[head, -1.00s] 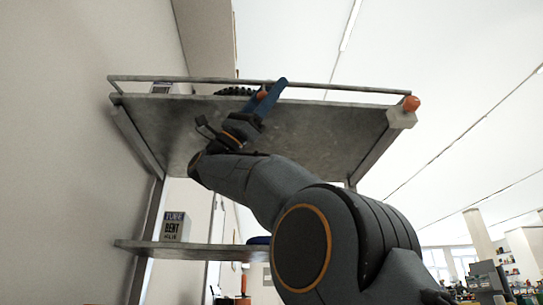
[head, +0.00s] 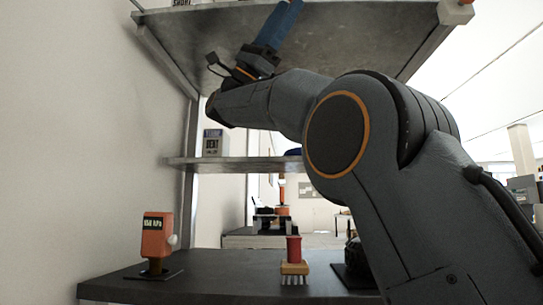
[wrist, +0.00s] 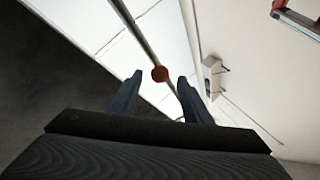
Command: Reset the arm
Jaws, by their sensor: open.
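My gripper (head: 284,22) points upward in front of the top shelf in the head view, its fingertips cut off by the top edge. In the wrist view my gripper (wrist: 158,95) shows two dark blue fingers set apart, with nothing visibly held. A small red-brown round thing (wrist: 160,74) shows in the gap between the fingers in the wrist view, against a thin rail (wrist: 137,32). How far it is from the fingers I cannot tell. My arm reaches up from the lower right, bent at the elbow.
The top shelf (head: 330,55) hangs over my forearm. A middle shelf (head: 235,164) bears a box (head: 212,143). The bench (head: 215,284) below holds an orange device (head: 157,238) and a red-handled brush-like thing (head: 294,256). A wall stands at the left.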

